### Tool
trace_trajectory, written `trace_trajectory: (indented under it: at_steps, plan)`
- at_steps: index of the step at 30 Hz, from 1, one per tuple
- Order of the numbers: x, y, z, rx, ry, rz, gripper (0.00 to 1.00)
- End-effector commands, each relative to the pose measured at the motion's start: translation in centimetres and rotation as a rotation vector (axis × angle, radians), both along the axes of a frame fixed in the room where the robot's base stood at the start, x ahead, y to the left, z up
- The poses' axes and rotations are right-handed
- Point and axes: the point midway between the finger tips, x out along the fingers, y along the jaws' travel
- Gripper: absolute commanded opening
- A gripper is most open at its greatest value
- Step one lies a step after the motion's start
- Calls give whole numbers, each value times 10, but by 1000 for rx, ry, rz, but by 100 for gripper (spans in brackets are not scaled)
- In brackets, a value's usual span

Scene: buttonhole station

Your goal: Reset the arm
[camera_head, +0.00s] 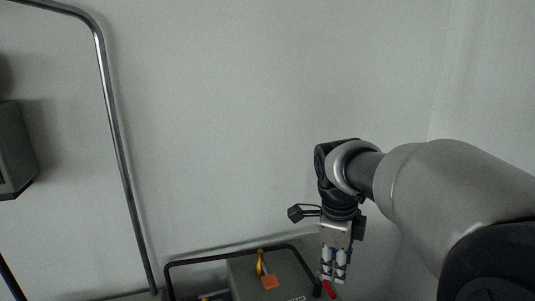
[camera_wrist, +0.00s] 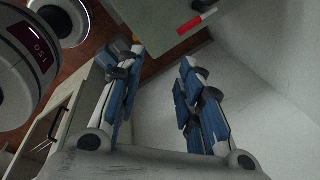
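My gripper (camera_head: 334,277) hangs pointing down at the lower right of the head view, in front of the pale wall. It is beside the right end of a grey box with a black frame. In the wrist view my gripper (camera_wrist: 160,58) shows two blue-padded fingers with a clear gap between them. Nothing is held between them. My arm (camera_head: 450,190) comes in from the right edge of the head view, bent at the wrist.
The grey box (camera_head: 243,279) carries a yellow loop (camera_head: 260,263) and an orange tag (camera_head: 270,282). A red piece (camera_head: 328,289) is close to my fingertips. A metal tube frame (camera_head: 118,150) and grey wall unit (camera_head: 14,150) stand left.

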Motion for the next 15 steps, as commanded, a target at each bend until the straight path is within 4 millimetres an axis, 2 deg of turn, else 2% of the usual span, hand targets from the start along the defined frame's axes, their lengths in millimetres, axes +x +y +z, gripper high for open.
trace_trajectory:
  at_steps: [1,6,15]
  plan:
    - [-16,0,8,-8,-4,104,34]
    - [-64,0,20,-56,-9,485,34]
    - [-147,3,19,-196,-28,1147,34]
